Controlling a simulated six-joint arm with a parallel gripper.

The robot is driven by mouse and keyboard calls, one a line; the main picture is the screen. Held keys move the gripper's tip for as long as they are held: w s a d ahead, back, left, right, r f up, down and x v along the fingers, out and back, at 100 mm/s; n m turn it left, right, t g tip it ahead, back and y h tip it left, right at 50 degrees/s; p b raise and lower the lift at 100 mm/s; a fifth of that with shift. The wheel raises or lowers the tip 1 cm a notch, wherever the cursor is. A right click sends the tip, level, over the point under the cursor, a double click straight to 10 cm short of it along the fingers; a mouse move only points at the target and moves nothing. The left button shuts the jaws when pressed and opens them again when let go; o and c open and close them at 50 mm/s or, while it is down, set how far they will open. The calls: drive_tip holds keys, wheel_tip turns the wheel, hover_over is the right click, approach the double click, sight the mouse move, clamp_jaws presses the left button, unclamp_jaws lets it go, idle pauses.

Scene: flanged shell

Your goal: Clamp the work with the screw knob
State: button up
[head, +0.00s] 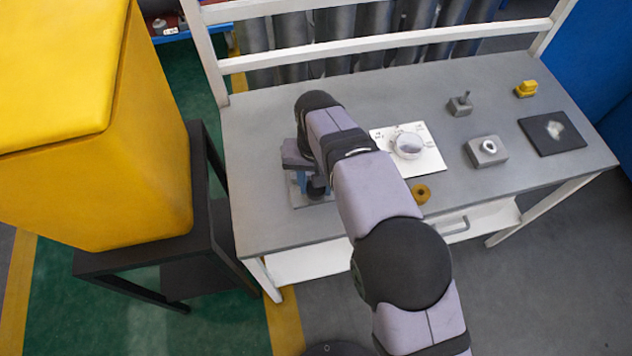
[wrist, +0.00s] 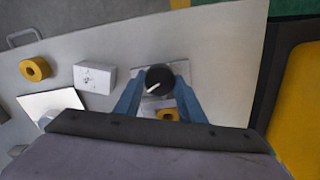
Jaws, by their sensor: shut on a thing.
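The screw knob (wrist: 159,76) is black and round with a white pointer line, seen from above in the wrist view. My gripper (wrist: 158,84) has its blue fingers on either side of the knob and is shut on it. A yellow piece (wrist: 167,115), perhaps the work, shows between the fingers below the knob, partly hidden by my gripper. The knob stands over a light base plate (wrist: 181,69). In the head view, my arm covers most of the fixture; the plate's edge (head: 297,193) shows. Whether the screw touches the work is hidden.
A white marked block (wrist: 95,78) stands beside the fixture in the wrist view. To the right in the head view are a white dial panel (head: 430,160), a yellow ring (head: 421,193), grey blocks (head: 487,151) and a dark pad (head: 540,143). A yellow bin (head: 150,150) stands left of the table.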

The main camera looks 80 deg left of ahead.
drive_tip(key=shift+a+r+m, duration=0.1)
drive_tip(key=shift+r+m, duration=0.05)
drive_tip(key=shift+m, duration=0.55)
drive_tip(key=o, duration=1)
drive_tip(key=shift+o, duration=0.2)
drive_tip(key=shift+r+b, duration=1.15)
drive_tip(key=shift+r, duration=2.5)
